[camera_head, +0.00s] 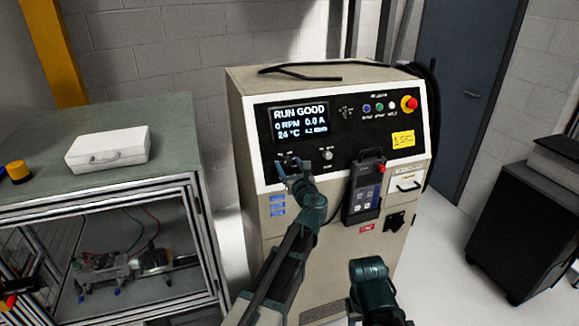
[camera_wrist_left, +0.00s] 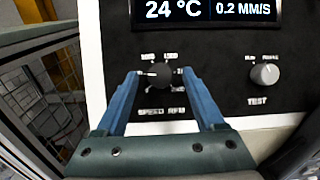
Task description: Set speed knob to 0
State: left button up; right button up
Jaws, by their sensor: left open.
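The speed knob (camera_wrist_left: 160,75) is a black round dial with a white pointer line, above the label "SPEED RPM" on the black panel. Its pointer aims to the left in the left wrist view. My left gripper (camera_wrist_left: 163,82) is open, with one blue finger on each side of the knob; I cannot tell whether they touch it. In the head view my left gripper (camera_head: 291,170) is at the lower left of the panel and largely hides the knob. The display (camera_head: 300,120) reads "RUN GOOD", 0 RPM, 0.0 A and 24 °C.
A grey TEST knob (camera_wrist_left: 265,73) sits right of the speed knob. A red emergency button (camera_head: 409,103) is at the panel's upper right. A black handheld pendant (camera_head: 364,190) hangs on the cabinet front. A workbench (camera_head: 60,180) with a white case (camera_head: 80,150) stands left.

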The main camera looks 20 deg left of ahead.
pick_arm(q)
grip_shut()
dwell(0.3)
jog(key=shift+w+d+n+g+y, duration=0.15)
jog(key=shift+n+g+y, duration=0.25)
jog(key=shift+n, duration=0.8)
jog(key=n+g+y, duration=0.1)
jog(key=n, duration=0.2)
jog(key=shift+d+r+y+p, duration=0.1)
jog(key=shift+y+p, duration=0.2)
jog(key=shift+p, duration=0.05)
jog(key=n+g, duration=0.1)
jog(key=n, duration=0.1)
jog(key=n+g+y+p, duration=0.1)
jog(key=n, duration=0.2)
jog(key=shift+w+r+n+p, duration=0.15)
jog(key=shift+n+p, duration=0.15)
jog(key=shift+n+g+p, duration=0.45)
jog(key=shift+n+g, duration=0.25)
jog(key=shift+n, duration=0.8)
